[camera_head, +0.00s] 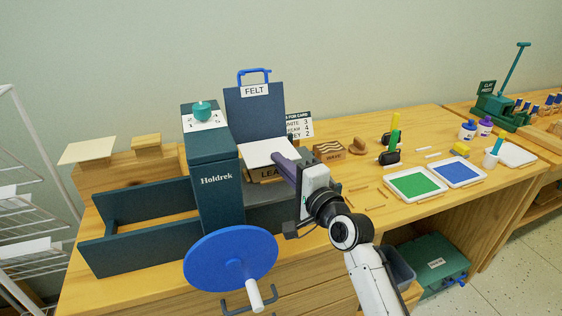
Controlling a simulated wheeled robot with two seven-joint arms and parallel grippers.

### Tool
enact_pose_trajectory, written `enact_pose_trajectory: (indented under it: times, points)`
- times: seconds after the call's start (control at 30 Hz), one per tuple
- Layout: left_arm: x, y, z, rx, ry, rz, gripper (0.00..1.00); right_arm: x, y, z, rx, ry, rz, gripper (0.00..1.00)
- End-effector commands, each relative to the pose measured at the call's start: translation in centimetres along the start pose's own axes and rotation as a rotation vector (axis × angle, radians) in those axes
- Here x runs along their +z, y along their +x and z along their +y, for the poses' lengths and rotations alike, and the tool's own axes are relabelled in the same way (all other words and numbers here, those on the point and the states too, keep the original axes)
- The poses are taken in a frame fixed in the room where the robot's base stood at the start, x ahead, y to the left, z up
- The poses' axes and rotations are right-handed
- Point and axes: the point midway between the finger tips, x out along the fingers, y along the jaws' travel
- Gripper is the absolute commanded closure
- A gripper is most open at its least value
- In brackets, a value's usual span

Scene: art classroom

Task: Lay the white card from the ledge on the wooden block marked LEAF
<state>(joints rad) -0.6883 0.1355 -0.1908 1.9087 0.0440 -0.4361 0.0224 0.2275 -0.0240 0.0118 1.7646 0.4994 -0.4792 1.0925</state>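The white card (262,150) is over the top of the wooden block marked LEAF (262,176), in front of the raised FELT panel (255,112). I cannot tell whether it lies fully flat on the block. My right gripper (280,162) reaches in from the lower right. Its dark fingers are at the card's right front edge and cover the last part of the block's label. From this angle I cannot tell whether the fingers are shut on the card. My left gripper is not in view.
The dark Holdrek press (216,182) with its blue wheel (230,262) stands left of the block. A carved block (329,150), green tray (416,184) and blue tray (458,172) are to the right.

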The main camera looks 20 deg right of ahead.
Motion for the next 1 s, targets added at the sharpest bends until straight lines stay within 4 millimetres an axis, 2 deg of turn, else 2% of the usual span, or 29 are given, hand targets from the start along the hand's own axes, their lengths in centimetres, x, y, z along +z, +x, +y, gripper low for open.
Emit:
enact_pose_trajectory:
  times: [0.07, 0.2, 0.57, 0.73, 0.8, 1.0]
  points:
    - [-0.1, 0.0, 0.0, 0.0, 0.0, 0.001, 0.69, 0.0, 0.0, 0.0, -0.001, 0.0, 0.0, 1.0]
    - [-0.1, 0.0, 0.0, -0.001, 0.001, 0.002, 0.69, 0.0, 0.0, 0.0, 0.0, 0.0, 0.0, 0.79]
    - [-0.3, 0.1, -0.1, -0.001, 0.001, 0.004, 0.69, 0.0, 0.0, 0.3, 0.007, 0.001, -0.001, 0.79]
    - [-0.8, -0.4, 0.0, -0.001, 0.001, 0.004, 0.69, 0.0, 0.0, -1.4, 0.004, 0.002, -0.001, 0.79]
    - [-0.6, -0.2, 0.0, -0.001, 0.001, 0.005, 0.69, 0.0, -1.5, -0.8, 0.007, 0.002, 0.0, 0.79]
    - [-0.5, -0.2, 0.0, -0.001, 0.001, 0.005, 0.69, 0.0, -6.1, -0.9, 0.004, 0.0, 0.001, 0.79]
